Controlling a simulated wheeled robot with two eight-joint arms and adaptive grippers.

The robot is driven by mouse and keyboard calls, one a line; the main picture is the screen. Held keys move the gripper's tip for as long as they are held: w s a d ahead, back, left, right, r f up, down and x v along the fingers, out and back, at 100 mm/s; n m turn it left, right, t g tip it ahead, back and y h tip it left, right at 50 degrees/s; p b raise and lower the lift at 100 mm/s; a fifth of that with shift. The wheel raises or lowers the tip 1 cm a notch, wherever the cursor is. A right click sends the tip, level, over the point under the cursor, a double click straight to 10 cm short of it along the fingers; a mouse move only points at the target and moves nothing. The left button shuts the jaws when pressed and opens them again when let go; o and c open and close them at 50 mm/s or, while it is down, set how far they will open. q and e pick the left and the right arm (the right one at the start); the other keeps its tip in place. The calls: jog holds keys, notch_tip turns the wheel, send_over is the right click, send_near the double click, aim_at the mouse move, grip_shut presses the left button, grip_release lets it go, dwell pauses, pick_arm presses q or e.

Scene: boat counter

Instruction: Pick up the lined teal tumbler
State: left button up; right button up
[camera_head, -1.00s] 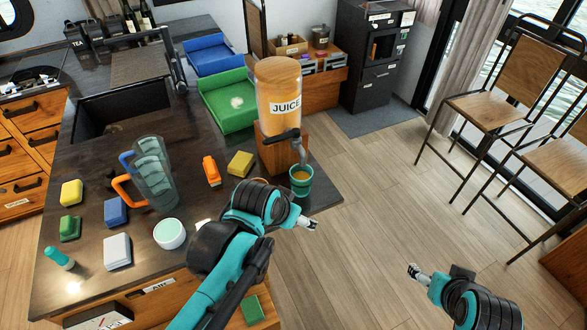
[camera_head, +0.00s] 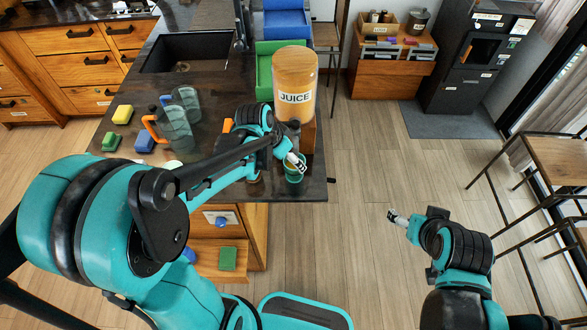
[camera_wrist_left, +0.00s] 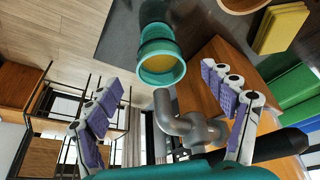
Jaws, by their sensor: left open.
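The teal tumbler (camera_head: 293,173) stands upright near the right edge of the dark counter, beneath the tap of the juice dispenser. In the left wrist view the tumbler (camera_wrist_left: 162,72) shows its round rim and yellow juice inside. My left gripper (camera_head: 296,160) is right at the tumbler in the head view and partly covers it. In the wrist view its purple-padded fingers (camera_wrist_left: 162,78) are spread wide, with the tumbler beyond and between them, not gripped. My right gripper (camera_head: 397,217) hangs over the floor, away from the counter; its jaw opening is too small to judge.
The juice dispenser (camera_head: 295,80) stands just behind the tumbler; its grey tap (camera_wrist_left: 190,128) is close to my left fingers. Two pitchers (camera_head: 174,130), a yellow sponge (camera_head: 122,114) and a green sponge (camera_head: 111,141) are on the counter's left. Open floor lies to the right.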

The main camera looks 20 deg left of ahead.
pick_arm(q)
jog(key=x, duration=0.2)
jog(key=b+x, duration=0.1)
jog(key=x, duration=0.2)
jog(key=shift+w+d+r, duration=0.1)
jog(key=shift+w+d, duration=0.1)
jog(key=shift+w, duration=0.15)
jog(key=shift+w+f, duration=0.1)
jog(key=shift+f, duration=0.2)
jog(key=shift+c, duration=0.2)
jog(key=c, duration=1.7)
jog(key=shift+r, duration=0.1)
jog(key=shift+r, duration=0.1)
